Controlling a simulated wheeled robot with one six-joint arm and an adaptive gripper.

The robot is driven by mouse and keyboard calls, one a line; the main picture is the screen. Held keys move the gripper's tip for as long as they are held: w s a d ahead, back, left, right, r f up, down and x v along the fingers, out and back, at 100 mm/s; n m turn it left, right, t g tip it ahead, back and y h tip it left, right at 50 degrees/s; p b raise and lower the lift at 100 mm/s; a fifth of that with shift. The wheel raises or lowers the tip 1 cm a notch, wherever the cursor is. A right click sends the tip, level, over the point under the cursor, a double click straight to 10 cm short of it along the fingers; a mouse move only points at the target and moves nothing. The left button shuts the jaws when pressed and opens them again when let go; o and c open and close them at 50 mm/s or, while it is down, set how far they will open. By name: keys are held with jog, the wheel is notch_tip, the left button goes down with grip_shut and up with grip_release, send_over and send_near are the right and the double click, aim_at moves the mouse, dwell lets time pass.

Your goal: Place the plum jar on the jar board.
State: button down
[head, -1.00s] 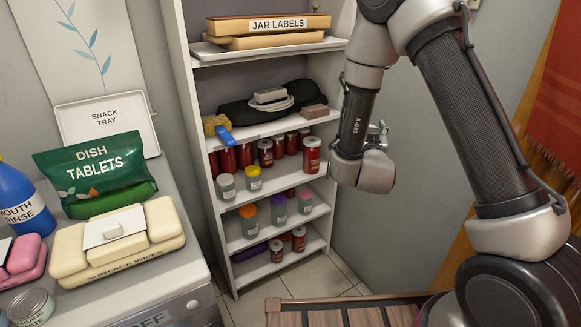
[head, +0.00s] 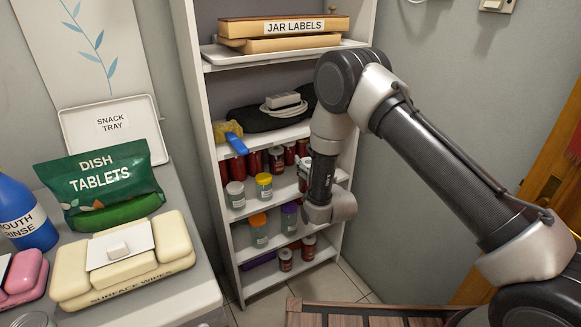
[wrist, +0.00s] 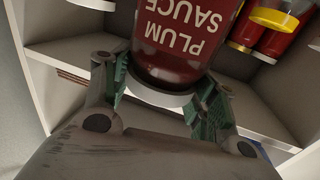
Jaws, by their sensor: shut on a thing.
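The plum jar (wrist: 175,50) is dark red with white "PLUM SAUCE" lettering that reads upside down in the wrist view. A pale cap or end band shows at its near end. My gripper (wrist: 158,92) is shut on this jar, with a green-padded finger on either side. No thing marked as the jar board can be told in either view.
A white shelf unit (head: 209,170) holds several jars, including a yellow-lidded jar (head: 264,186) and an orange-lidded jar (head: 258,230). A box reading "JAR LABELS" (head: 295,26) lies on top. A slatted wooden surface (head: 350,315) is at the bottom. A counter with packets stands left.

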aim_at(303, 181)
jog(key=s+a+x, duration=0.1)
jog(key=a+x, duration=0.1)
jog(key=x, duration=0.9)
notch_tip(303, 181, down, 7)
jog(key=shift+w+a, duration=0.15)
jog(key=shift+w, duration=0.2)
jog(key=shift+f, duration=0.1)
jog(key=shift+c, duration=2.2)
grip_release()
jog(key=v, duration=1.2)
jog(key=shift+s, duration=0.1)
